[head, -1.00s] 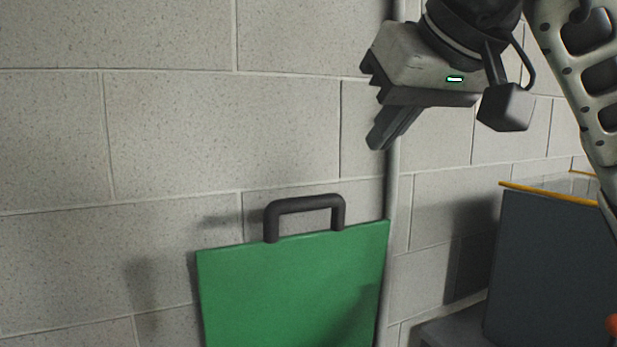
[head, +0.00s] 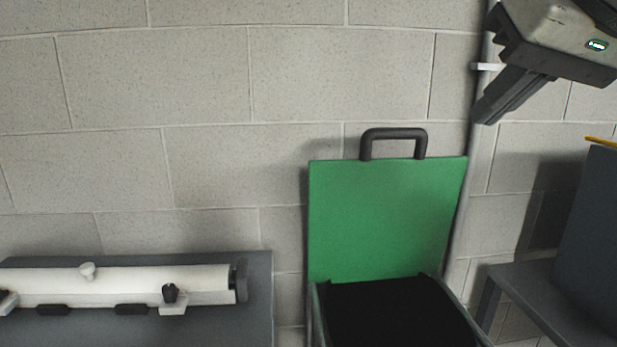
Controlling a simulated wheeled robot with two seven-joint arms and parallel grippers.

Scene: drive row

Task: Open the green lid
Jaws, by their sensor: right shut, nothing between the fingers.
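The green lid (head: 385,220) stands upright against the block wall, raised at the back of a dark-bodied bin (head: 395,315). Its black handle (head: 394,133) is at the lid's top edge. The bin's opening shows below the lid and its inside is black. My right gripper (head: 487,115) is at the upper right, above and to the right of the lid and apart from the handle. Its fingers are shut with nothing between them. My left gripper is not in view.
A grey bench (head: 255,300) with a white roller-like cylinder (head: 150,280) stands at the lower left. A grey pipe (head: 480,160) runs up the wall right of the lid. A dark grey box (head: 592,240) stands on a grey table (head: 530,290) at the right.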

